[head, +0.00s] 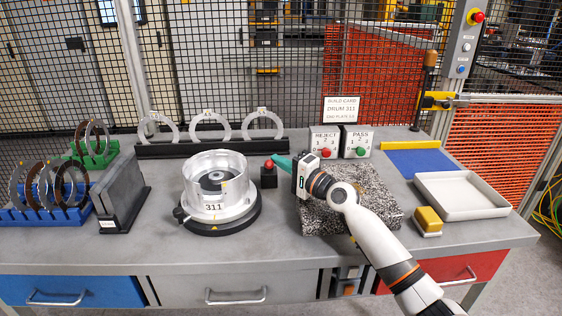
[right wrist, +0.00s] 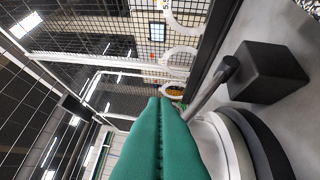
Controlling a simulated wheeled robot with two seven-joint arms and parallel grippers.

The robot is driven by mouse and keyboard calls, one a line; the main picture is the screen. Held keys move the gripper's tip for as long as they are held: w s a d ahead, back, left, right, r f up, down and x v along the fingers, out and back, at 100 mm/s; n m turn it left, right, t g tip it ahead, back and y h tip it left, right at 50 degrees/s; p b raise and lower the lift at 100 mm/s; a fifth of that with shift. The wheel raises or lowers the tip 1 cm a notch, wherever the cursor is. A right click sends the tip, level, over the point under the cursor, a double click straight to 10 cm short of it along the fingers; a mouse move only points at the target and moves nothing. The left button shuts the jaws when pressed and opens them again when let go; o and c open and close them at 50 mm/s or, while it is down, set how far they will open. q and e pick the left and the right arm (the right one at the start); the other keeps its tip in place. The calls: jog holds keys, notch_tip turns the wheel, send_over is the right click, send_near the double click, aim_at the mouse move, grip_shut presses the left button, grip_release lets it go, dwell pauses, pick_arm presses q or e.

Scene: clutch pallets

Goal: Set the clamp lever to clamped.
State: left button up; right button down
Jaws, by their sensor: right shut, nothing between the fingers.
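The clamp lever shows in the head view as a red knob (head: 269,164) above a small black block (head: 268,178), just right of the silver drum (head: 215,178). In the right wrist view its grey rod (right wrist: 206,97) leans out from the block (right wrist: 268,72), and its far end is hidden behind my fingers. My right gripper (head: 276,160) has green fingers, which are shut and empty. Their tips are right beside the red knob; I cannot tell whether they touch it. My left gripper is not in view.
A ring rack (head: 210,149) stands behind the drum. The REJECT box (head: 324,142) and PASS box (head: 357,142) are behind my right arm. A speckled plate (head: 375,205) lies under that arm. A white tray (head: 462,196) and yellow block (head: 428,221) are farther right.

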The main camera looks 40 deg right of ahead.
dwell(0.4)
notch_tip(320, 180, up, 10)
jog(key=p, duration=0.2)
jog(key=shift+f, duration=0.1)
dwell(0.7)
